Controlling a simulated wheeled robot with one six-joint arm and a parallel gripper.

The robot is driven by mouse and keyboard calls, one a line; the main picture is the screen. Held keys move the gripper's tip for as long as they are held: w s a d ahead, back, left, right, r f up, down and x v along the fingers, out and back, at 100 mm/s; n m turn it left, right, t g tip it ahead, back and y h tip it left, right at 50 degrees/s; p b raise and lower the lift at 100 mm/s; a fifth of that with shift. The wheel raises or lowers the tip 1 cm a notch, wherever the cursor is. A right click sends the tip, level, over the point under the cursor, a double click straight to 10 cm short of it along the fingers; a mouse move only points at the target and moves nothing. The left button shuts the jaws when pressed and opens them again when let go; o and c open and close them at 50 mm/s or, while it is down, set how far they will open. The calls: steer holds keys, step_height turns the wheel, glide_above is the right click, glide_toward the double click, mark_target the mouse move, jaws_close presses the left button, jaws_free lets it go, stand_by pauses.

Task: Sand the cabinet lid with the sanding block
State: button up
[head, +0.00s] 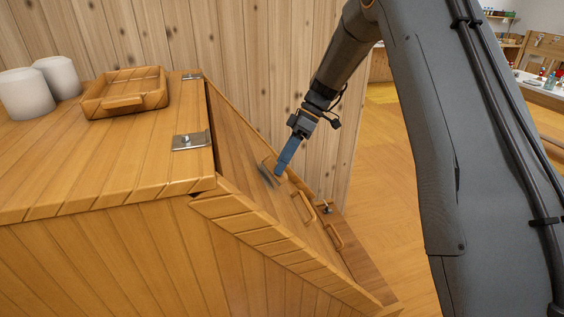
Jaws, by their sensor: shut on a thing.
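The cabinet lid (238,150) is a sloping panel of wooden boards with a raised edge, running down to the right from the cabinet top. My gripper (279,171), with blue fingers, reaches down to the upper middle of the lid. It is shut on the sanding block (267,177), a small piece with a dark grey face at the fingertips. The block is at the lid's surface, tilted; I cannot tell if its whole face touches. The fingers hide part of it.
Two metal hinges (191,141) sit at the cabinet top's right edge. A wooden tray (98,105) and two white cylinders (25,94) stand on the top. Wooden handles (303,207) stick up lower on the lid. A plank wall (240,50) rises behind. Floor to the right is open.

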steer(key=s+d+p, duration=0.1)
steer(key=s+p, duration=0.2)
steer(key=s, duration=0.5)
steer(key=shift+s+d+r, duration=0.15)
steer(key=shift+s+d, duration=0.1)
steer(key=shift+s+a+f+b, duration=0.1)
steer(key=shift+a+f+b, duration=0.2)
steer(key=shift+a+f, duration=0.35)
stand_by(2.0)
steer(key=shift+a+r, duration=0.1)
steer(key=shift+r, duration=0.05)
steer(key=shift+w+a+b, duration=0.2)
steer(key=shift+w+b, duration=0.35)
steer(key=shift+w, duration=0.4)
steer(key=shift+w+a+b, duration=0.15)
steer(key=shift+w+b, duration=0.35)
steer(key=shift+w, duration=0.4)
steer(key=shift+w+a, duration=0.1)
steer(key=shift+w, duration=0.4)
steer(key=shift+w, duration=0.1)
